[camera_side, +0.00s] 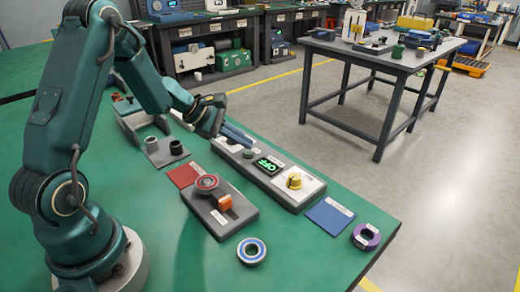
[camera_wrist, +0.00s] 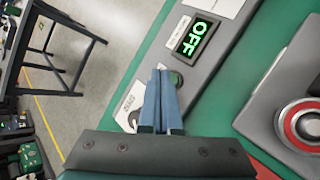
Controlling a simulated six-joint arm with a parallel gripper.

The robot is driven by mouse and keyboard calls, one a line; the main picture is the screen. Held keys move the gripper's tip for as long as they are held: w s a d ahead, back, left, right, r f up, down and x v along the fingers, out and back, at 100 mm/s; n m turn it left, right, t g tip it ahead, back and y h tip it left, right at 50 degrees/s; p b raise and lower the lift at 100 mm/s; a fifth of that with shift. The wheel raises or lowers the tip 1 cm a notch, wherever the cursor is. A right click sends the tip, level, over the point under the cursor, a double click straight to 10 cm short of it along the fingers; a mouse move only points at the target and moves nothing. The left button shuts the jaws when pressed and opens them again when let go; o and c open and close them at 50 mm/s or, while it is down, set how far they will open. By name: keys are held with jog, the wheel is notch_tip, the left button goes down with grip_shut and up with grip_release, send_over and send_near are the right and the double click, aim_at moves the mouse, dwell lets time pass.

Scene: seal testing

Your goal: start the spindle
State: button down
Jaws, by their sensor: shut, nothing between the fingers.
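The grey control panel (camera_side: 286,200) lies on the green bench and also shows in the wrist view (camera_wrist: 203,72). Its display (camera_side: 268,165) reads OFF in green, clearly legible in the wrist view (camera_wrist: 194,38). A round dark green button (camera_side: 248,154) sits beside the display; the wrist view shows it (camera_wrist: 176,79) just right of my fingertips. A yellow knob (camera_side: 294,181) is at the panel's right end. My gripper (camera_side: 250,142) is shut and empty, its blue fingers over the panel close to the button; it also shows in the wrist view (camera_wrist: 160,70). I cannot tell whether they touch anything.
A blue ring (camera_side: 251,251), a purple ring (camera_side: 366,237), a red mat (camera_side: 184,174) and a blue mat (camera_side: 328,214) lie around.

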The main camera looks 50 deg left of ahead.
jog(key=shift+f, duration=0.25)
jog(key=shift+f, duration=0.4)
dwell(0.5)
jog(key=shift+r, duration=0.8)
jog(key=shift+r, duration=2.55)
